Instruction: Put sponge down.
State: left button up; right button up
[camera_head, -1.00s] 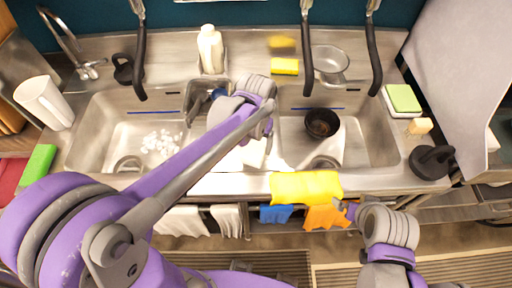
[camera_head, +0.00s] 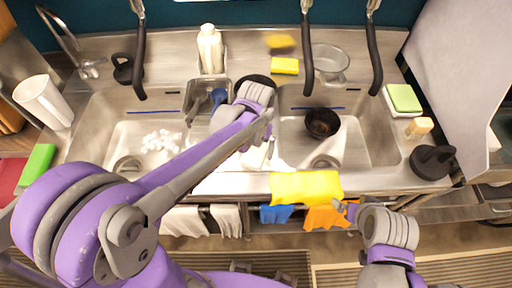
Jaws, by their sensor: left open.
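A yellow sponge (camera_head: 285,66) lies flat on the steel counter behind the sink. A green-and-white sponge (camera_head: 404,98) lies on the counter at the right. A green sponge-like block (camera_head: 37,165) lies at the far left. My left gripper (camera_head: 268,150) is open over the middle of the sink, below its wrist, apart from these sponges; its fingers are small and partly hidden by my arm. My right gripper (camera_head: 347,209) is in front of the counter, near the hanging cloths; its jaws are too unclear to tell.
The sink (camera_head: 385,145) has two basins; a dark bowl (camera_head: 321,123) is in the right one. A white bottle (camera_head: 210,50), a glass bowl (camera_head: 330,62) and a white pitcher (camera_head: 43,102) stand around it. A yellow cloth (camera_head: 306,187) hangs over the front edge.

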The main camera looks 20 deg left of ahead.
pick_arm(q)
notch_tip(320, 180, up, 12)
jog(key=n+t, duration=0.1)
jog(key=t, duration=0.5)
send_near(256, 148)
jog(key=s+a+f, duration=0.1)
jog(key=s+a, duration=0.1)
jog(key=s+a+f, duration=0.1)
jog(key=s+a, duration=0.1)
jog(key=s+a+f, duration=0.1)
jog(key=s+a, duration=0.1)
jog(key=shift+s+a+f+p, duration=0.2)
jog(key=shift+s+p, duration=0.1)
jog(key=shift+p, duration=0.1)
jog(key=shift+s+a+f, duration=0.1)
